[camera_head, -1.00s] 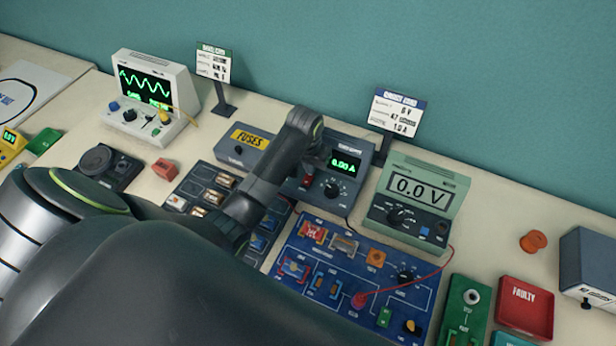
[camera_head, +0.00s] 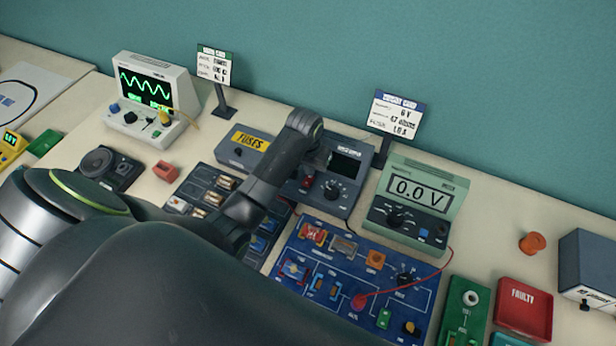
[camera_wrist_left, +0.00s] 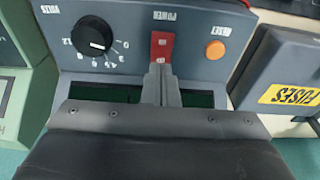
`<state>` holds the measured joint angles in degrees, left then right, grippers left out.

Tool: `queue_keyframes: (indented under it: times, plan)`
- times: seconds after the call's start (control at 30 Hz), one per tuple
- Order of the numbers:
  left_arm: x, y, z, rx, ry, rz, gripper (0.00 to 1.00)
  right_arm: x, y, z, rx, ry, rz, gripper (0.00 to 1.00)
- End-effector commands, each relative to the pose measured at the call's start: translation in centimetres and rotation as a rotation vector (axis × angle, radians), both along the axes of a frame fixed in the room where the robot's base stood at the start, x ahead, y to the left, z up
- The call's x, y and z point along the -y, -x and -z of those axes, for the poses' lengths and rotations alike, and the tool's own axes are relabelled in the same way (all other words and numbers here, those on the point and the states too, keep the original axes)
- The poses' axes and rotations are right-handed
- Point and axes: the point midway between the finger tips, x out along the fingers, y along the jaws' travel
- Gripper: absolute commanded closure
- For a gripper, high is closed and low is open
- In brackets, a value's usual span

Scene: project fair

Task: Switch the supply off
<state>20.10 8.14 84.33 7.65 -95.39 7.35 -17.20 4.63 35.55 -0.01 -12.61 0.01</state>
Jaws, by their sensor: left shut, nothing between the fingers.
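The supply (camera_head: 345,205) is a dark blue-grey box with a black dial and a display (camera_head: 346,166). The display is dark, with no digits showing. In the left wrist view the supply's front panel (camera_wrist_left: 200,60) shows upside down, with a red rocker switch (camera_wrist_left: 162,48), a black dial (camera_wrist_left: 94,35) and an orange button (camera_wrist_left: 215,50). My left gripper (camera_head: 314,168) is over the supply. In the left wrist view its shut, empty fingers (camera_wrist_left: 162,72) are at the red switch's near end; I cannot tell whether they touch. My right gripper is not in view.
A blue circuit board (camera_head: 330,265) lies in front of the supply. A green meter (camera_head: 420,205) reading 0.0 V stands right, with a red lead to the board. The FUSES box (camera_head: 250,142) is close on the left. A sign (camera_head: 396,115) stands behind.

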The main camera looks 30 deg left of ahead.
Motion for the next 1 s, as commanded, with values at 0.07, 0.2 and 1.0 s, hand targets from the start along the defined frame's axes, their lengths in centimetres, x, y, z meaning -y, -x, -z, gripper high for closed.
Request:
queue_keyframes:
  times: [0.07,0.2,1.0]
  plan:
    - [0.0,0.0,-1.1,0.001,0.0,0.0,1.0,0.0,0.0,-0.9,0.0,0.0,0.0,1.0]
    - [0.0,-0.1,-1.9,0.003,0.0,0.0,1.0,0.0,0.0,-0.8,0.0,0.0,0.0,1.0]
    - [0.0,0.0,-5.8,0.001,0.0,0.0,1.0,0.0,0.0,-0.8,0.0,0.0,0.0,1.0]
